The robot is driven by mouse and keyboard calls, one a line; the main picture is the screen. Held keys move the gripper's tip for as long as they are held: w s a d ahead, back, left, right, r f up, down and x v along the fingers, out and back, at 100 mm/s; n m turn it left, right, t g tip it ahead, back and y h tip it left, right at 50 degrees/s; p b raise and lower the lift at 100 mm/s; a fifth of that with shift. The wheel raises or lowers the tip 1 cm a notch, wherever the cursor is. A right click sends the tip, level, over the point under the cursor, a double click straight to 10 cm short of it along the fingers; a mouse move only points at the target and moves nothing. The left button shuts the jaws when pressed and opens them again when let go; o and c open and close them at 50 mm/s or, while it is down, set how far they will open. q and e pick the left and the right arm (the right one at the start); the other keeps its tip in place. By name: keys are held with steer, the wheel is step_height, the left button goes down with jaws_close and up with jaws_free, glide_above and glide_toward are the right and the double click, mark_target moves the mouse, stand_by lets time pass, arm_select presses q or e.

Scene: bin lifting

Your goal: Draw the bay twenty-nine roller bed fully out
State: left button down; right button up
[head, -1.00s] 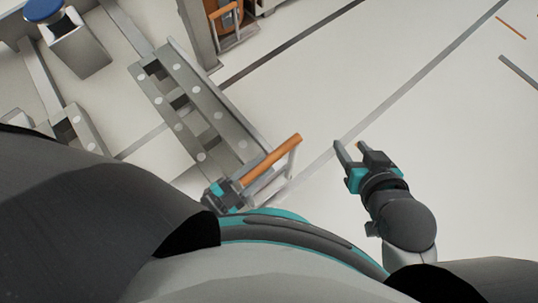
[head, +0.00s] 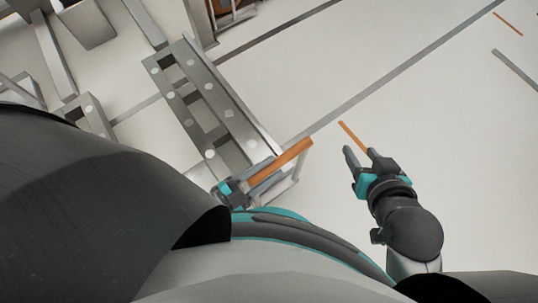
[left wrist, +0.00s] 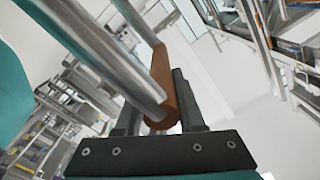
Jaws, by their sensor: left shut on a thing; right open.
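The roller bed (head: 215,112) is a grey metal frame with pale round rollers, lying diagonally left of centre in the head view. An orange bar handle (head: 283,160) is fixed across its near end. My left gripper (head: 243,187) is shut on the left part of this handle. In the left wrist view the orange handle (left wrist: 162,85) passes between the fingers, with metal rods running from it. My right gripper (head: 357,152) is open and empty over the floor, right of the handle and apart from it. No bay number is readable.
Another grey rail frame (head: 93,118) lies to the left. A grey post (head: 200,20) and a rack with an orange-brown item (head: 225,10) stand at the top. The floor on the right is clear, with grey and orange lines.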

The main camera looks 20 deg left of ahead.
arm_select(q)
steer(key=shift+s+f, duration=0.2)
steer(key=shift+f, duration=0.15)
steer(key=c, duration=0.8)
jaws_free()
steer(key=shift+c, duration=0.2)
steer(key=shift+o, duration=1.3)
steer(key=shift+r, duration=0.1)
steer(key=shift+w, duration=0.1)
arm_select(e)
steer(key=shift+w, duration=0.1)
arm_select(q)
steer(key=shift+r, duration=0.1)
steer(key=v, duration=1.5)
arm_select(e)
steer(key=shift+s+d+g, duration=0.3)
steer(key=shift+d+g, duration=0.1)
steer(key=shift+d, duration=0.1)
